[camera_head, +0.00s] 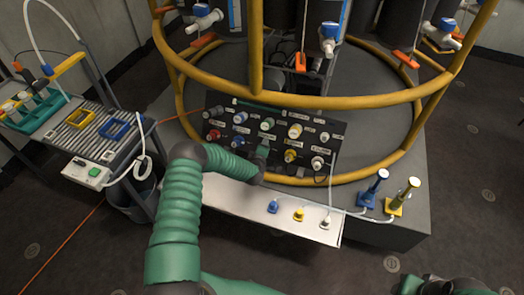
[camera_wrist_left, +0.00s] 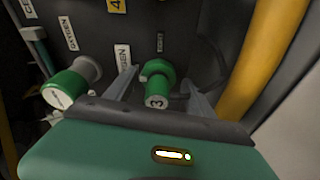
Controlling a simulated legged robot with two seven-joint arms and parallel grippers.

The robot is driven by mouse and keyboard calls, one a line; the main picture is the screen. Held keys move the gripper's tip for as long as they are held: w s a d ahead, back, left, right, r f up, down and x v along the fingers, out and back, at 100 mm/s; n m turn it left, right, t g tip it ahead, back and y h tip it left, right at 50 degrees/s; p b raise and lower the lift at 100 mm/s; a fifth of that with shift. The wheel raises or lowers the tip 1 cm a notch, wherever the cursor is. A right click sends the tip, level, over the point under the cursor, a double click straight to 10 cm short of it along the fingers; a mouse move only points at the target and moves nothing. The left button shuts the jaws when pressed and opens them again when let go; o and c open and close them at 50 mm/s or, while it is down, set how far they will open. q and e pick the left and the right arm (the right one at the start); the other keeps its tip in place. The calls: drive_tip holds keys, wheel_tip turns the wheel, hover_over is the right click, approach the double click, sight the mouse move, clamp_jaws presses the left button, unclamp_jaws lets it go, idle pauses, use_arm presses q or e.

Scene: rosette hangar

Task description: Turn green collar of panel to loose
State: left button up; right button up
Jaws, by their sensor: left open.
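The dark panel (camera_head: 225,158) stands low in front of the ring frame, with several coloured connectors in rows. My left gripper (camera_head: 263,155) is at the panel's lower middle. In the left wrist view its two grey fingers (camera_wrist_left: 162,92) are apart, on either side of a green collar (camera_wrist_left: 157,72) whose end is marked 3. I cannot tell whether the fingers touch it. A larger green and white connector (camera_wrist_left: 70,85) sits to its left, outside the fingers. In the head view a green connector (camera_head: 267,125) shows just above the gripper.
A white shelf (camera_head: 225,195) below the panel holds blue, yellow and white plugs. Blue (camera_head: 372,188) and yellow (camera_head: 403,195) posts stand to the right. A yellow rail (camera_head: 300,103) crosses above the panel; a yellow pipe (camera_wrist_left: 265,60) is close right of the gripper.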

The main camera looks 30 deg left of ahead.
use_arm(q)
drive_tip(key=shift+r, duration=0.2)
drive_tip(key=p+v, duration=0.5)
drive_tip(key=v, duration=1.1)
drive_tip(key=shift+s+d+p, duration=0.15)
drive_tip(key=shift+s+p, duration=0.15)
drive_tip(key=shift+s, duration=0.05)
drive_tip(key=shift+f, duration=0.1)
